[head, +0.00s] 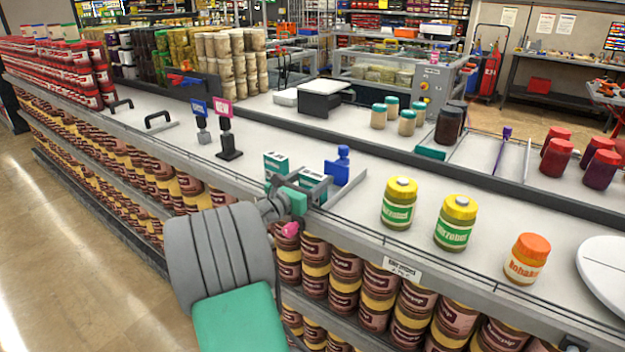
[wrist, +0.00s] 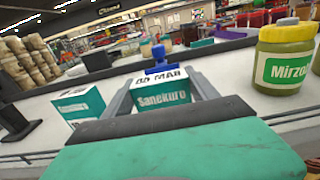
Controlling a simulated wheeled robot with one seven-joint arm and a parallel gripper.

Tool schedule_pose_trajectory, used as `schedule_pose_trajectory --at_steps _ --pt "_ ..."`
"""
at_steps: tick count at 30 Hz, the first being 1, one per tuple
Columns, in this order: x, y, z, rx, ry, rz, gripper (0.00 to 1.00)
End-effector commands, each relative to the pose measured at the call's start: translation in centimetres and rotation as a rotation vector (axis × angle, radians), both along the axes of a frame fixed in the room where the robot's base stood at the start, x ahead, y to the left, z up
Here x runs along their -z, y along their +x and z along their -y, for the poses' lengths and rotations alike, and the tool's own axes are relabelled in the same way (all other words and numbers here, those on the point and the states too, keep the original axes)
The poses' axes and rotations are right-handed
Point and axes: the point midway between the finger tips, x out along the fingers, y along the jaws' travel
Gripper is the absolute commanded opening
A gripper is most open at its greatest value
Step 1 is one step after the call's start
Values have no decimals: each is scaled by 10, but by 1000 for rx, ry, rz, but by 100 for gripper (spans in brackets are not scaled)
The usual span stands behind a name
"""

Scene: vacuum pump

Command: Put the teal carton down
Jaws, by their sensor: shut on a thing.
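A teal-and-white carton (wrist: 162,92) with "Sanekuro" on its front is between the two grey fingers of my gripper (wrist: 163,86), which is shut on it. In the head view my gripper (head: 306,187) is over the front edge of the white counter, with the held carton (head: 311,174) partly hidden by the fingers. I cannot tell whether its base touches the counter. A second, similar teal carton (wrist: 78,103) stands just left of it, apart from the gripper; it also shows in the head view (head: 275,161).
A blue object (head: 343,163) stands close behind my gripper. Green-labelled jars (head: 399,203) and an orange-lidded jar (head: 526,258) stand to the right. Small sign stands (head: 228,140) are at left. Bare counter (head: 385,165) lies behind the jars. Shelves of brown jars (head: 345,268) are below.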

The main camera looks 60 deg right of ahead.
Motion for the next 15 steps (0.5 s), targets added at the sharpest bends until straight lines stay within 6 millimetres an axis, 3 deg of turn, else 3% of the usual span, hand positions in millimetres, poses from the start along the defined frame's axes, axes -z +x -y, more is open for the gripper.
schedule_pose_trajectory --at_steps 6,7,15 --pt "3 0 0 0 1 -3 28" --pt "3 0 0 0 0 -2 70" --pt "3 0 0 1 1 -2 89"
